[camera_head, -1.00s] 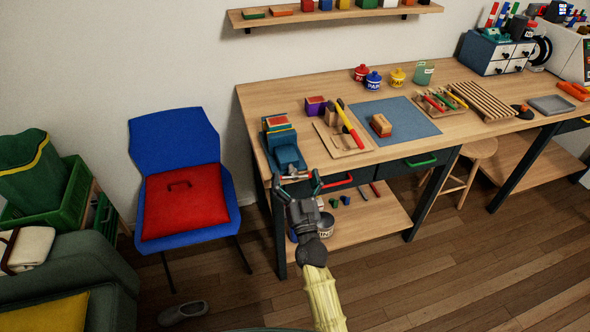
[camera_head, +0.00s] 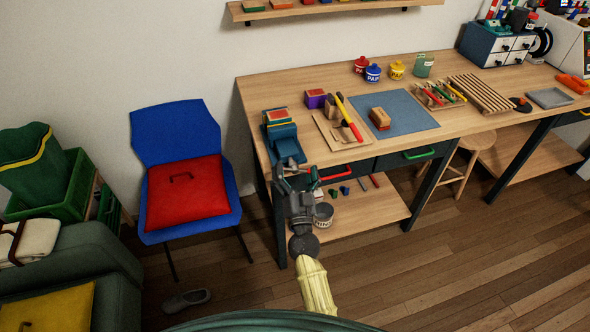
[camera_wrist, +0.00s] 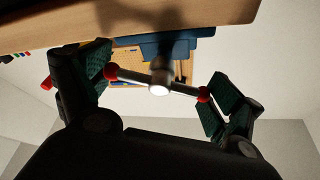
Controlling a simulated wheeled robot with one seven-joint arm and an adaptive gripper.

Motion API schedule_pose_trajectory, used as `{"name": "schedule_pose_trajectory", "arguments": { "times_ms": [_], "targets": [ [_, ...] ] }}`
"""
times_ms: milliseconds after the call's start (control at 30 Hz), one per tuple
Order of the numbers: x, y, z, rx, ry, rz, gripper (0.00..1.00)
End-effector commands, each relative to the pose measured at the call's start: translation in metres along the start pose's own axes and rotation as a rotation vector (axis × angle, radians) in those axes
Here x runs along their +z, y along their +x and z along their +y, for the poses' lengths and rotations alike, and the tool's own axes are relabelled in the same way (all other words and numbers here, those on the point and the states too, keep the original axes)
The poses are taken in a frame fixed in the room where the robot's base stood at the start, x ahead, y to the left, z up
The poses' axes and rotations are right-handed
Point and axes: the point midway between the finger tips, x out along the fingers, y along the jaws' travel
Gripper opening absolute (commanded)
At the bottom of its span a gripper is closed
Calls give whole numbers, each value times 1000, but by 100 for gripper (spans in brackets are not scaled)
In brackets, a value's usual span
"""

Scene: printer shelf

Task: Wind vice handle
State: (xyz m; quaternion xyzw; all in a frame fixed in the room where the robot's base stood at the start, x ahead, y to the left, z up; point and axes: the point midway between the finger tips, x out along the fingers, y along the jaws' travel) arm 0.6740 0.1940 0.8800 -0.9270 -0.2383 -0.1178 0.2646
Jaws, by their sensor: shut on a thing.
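The blue bench vice (camera_head: 287,147) sits at the near left corner of the workbench, with a small reddish-topped block at it. In the wrist view the vice's blue body (camera_wrist: 178,42) shows under the bench edge. Its handle (camera_wrist: 182,86) is a metal bar with a red ball at each end, crossing the round screw end, slightly tilted down to the right. My gripper (camera_head: 297,173) is in front of the vice; its two green-padded fingers also show in the wrist view (camera_wrist: 158,84). It is shut on the handle, one finger at each red ball. The head view hardly shows the handle.
The workbench (camera_head: 250,98) has a tool tray (camera_head: 325,133), a blue mat (camera_head: 412,120) and jars on it. Below are a red drawer handle (camera_head: 336,174) and a lower shelf (camera_head: 370,208). A blue chair (camera_head: 175,133) stands left; the floor right of my arm is clear.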

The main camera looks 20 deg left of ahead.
Motion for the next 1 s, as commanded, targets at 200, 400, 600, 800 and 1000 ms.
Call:
{"name": "schedule_pose_trajectory", "arguments": {
  "times_ms": [200,400,600,800,1000],
  "targets": [
    [0,0,0,0,1,0,100],
    [0,0,0,0,0,-1,100],
    [1,-6,1,0,-1,-1,100],
    [1,-30,1,-1,-3,-3,100],
    [1,-59,1,0,-2,-2,100]
  ]
}}
